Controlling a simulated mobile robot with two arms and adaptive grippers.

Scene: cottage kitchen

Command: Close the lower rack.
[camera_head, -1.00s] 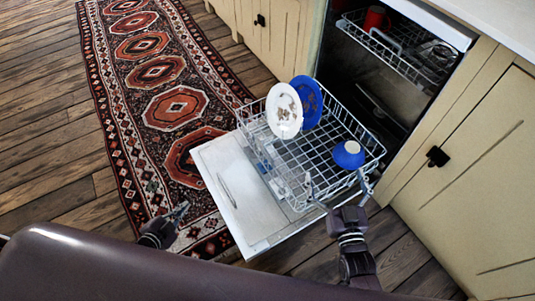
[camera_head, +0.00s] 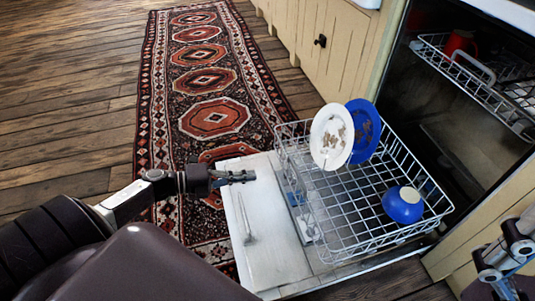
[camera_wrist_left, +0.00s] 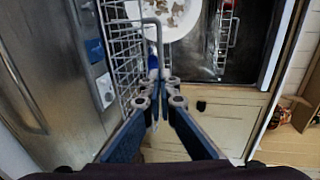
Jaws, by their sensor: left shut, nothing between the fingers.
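The lower rack (camera_head: 345,213) is a white wire basket, pulled out over the open dishwasher door (camera_head: 262,225). It holds a white patterned plate (camera_head: 331,137), a blue plate (camera_head: 365,128) and a blue bowl (camera_head: 402,205). My left gripper (camera_head: 250,176) is shut and empty, in front of the rack's left front part near the door's far outer corner. In the left wrist view its closed fingertips (camera_wrist_left: 159,82) appear close to the rack's wires (camera_wrist_left: 122,45); contact is unclear. My right gripper (camera_head: 503,262) is partly in view at the lower right edge.
The upper rack (camera_head: 475,80) sits inside the dishwasher with a red cup (camera_head: 460,43). Cream cabinets (camera_head: 320,60) flank the opening. A patterned rug (camera_head: 215,118) and open wooden floor (camera_head: 70,90) lie to the left.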

